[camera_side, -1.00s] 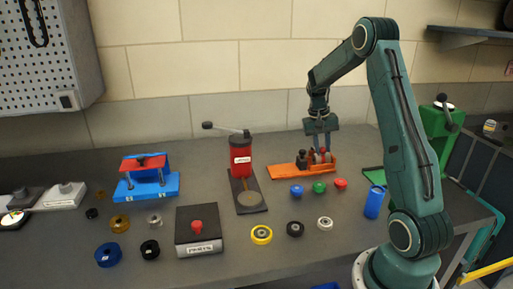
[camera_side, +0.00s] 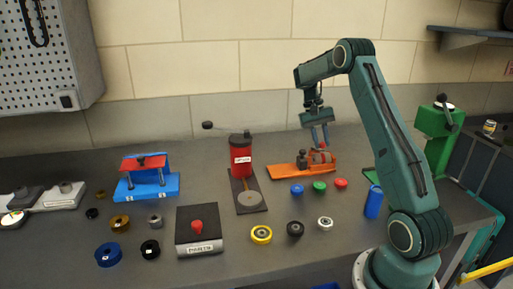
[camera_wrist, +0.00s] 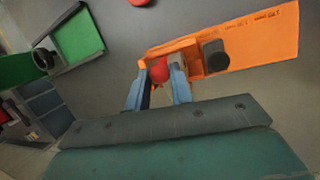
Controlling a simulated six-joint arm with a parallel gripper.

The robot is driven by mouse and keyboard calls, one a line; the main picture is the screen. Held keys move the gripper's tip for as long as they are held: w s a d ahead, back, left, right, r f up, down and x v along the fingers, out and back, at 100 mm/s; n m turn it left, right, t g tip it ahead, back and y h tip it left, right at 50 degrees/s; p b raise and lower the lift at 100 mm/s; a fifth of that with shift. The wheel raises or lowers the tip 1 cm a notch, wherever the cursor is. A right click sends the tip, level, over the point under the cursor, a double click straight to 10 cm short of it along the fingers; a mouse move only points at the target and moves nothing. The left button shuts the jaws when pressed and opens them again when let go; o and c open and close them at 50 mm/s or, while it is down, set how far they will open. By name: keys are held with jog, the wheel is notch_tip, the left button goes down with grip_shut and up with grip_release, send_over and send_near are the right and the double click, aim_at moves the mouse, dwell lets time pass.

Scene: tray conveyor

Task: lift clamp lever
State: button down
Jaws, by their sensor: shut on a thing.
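The orange clamp fixture (camera_side: 284,171) lies at the back right of the bench in the side view. It fills the upper right of the wrist view (camera_wrist: 262,42), with a dark cylindrical post (camera_wrist: 215,57) on it. The lever's red knob (camera_wrist: 160,70) shows at the fixture's left end in the wrist view. My gripper (camera_wrist: 158,77) has its blue fingers on either side of this knob and is shut on it. In the side view my gripper (camera_side: 322,145) stands tilted above the fixture's right end. The lever's arm is mostly hidden.
Blue, green and red buttons (camera_side: 319,187) sit just in front of the fixture. A blue cylinder (camera_side: 373,202) stands at front right, a green device (camera_side: 437,122) farther right. A red press (camera_side: 240,157) stands to the left. Several rings lie at the front.

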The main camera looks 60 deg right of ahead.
jog(key=shift+d+r, duration=0.1)
jog(key=shift+d, duration=0.05)
jog(key=c, duration=1.2)
grip_release()
jog(key=shift+c, duration=0.2)
jog(key=shift+s, duration=0.25)
jog(key=shift+s+a+f+t+h, duration=0.3)
jog(key=shift+a+f+t+h, duration=0.5)
jog(key=shift+t, duration=0.3)
notch_tip(320, 180, up, 14)
jog(key=w+a, duration=0.1)
jog(key=w, duration=0.1)
jog(key=s+a+r+n+t, duration=0.2)
jog(key=a+r+n, duration=0.1)
jog(key=a, duration=0.7)
jog(key=s+a+r+n+t+h, duration=0.1)
jog(key=s+a+r+n+t, duration=0.1)
jog(key=a, duration=0.9)
jog(key=shift+s+r+n+h, duration=0.15)
jog(key=shift+r+n+h, duration=0.2)
jog(key=shift+r, duration=0.45)
